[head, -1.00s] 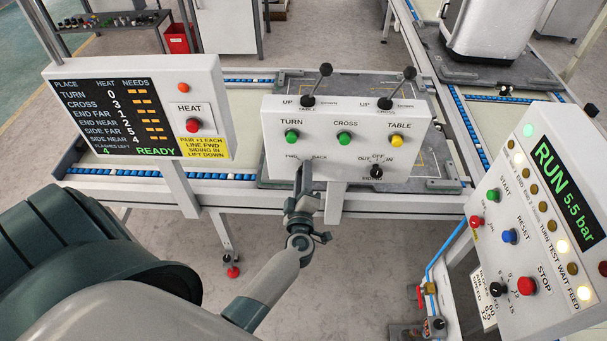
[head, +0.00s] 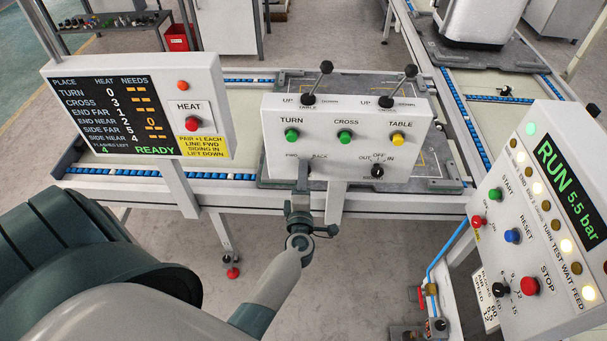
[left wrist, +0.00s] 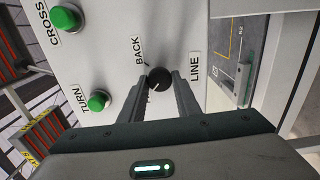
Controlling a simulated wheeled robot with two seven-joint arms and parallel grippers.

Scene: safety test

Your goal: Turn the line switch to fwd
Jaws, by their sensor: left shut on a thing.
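The line switch is a round black knob (left wrist: 158,79) on the white control box (head: 345,165), between the words BACK and LINE in the left wrist view. My left gripper (head: 303,172) comes up from below to the box's lower left, by the FWD and BACK labels. It is shut on the knob, with one finger on each side of it in the left wrist view (left wrist: 158,92). The fingers hide most of the switch in the head view, and FWD is hidden in the wrist view. I cannot tell which way the knob points. My right gripper is not in view.
Above the switch are green TURN (head: 292,135) and CROSS (head: 344,137) buttons and a yellow TABLE button (head: 398,140). Two black-knobbed levers stand on top. The OUT/OFF/IN knob (head: 377,172) is to the right. A RUN panel (head: 545,215) stands at right, a heat display (head: 130,115) at left.

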